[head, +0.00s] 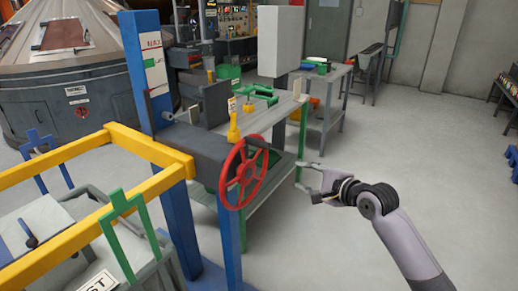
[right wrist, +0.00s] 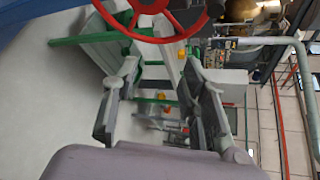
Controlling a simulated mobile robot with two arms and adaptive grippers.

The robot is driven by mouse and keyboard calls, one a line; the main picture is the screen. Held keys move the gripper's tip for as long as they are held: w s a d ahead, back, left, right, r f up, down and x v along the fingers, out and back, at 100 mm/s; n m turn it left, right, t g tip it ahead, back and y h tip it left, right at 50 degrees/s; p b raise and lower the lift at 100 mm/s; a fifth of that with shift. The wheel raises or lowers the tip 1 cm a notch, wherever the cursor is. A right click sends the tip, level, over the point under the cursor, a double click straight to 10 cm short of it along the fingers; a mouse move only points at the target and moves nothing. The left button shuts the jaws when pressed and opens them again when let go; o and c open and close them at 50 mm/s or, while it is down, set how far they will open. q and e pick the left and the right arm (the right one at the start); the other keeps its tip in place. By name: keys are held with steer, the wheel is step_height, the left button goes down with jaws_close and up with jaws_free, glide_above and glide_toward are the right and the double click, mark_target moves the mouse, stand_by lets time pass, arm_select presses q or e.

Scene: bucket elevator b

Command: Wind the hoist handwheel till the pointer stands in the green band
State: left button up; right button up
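The red handwheel (head: 244,172) stands upright on the grey housing of the blue hoist frame, with a dark grip (head: 257,142) at its upper right. My right gripper (head: 301,178) is to the right of the wheel, open and apart from it, with nothing between its fingers. In the right wrist view the gripper's two fingers (right wrist: 163,90) are spread, and part of the red handwheel (right wrist: 150,38) shows beyond them at the top. My left gripper is not in view.
A yellow rail frame (head: 150,147) and a green bracket (head: 122,225) stand at the left front. A grey bench (head: 285,108) with green and yellow parts is behind the wheel. The floor (head: 400,150) to the right is clear.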

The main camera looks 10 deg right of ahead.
mark_target(259, 144)
steer(key=s+a+r+m+y, duration=0.1)
steer(key=s+a+r+y, duration=0.15)
steer(key=r, duration=0.55)
steer(key=shift+h, duration=0.35)
steer(key=x, duration=0.5)
steer(key=p+x, duration=0.1)
steer(key=x, duration=1.1)
steer(key=shift+w+a+r+p, duration=0.2)
steer(key=shift+a+r+p, duration=0.05)
steer(key=shift+r+p, duration=0.15)
steer(key=shift+c, duration=0.6)
jaws_close()
steer(key=shift+f, duration=0.1)
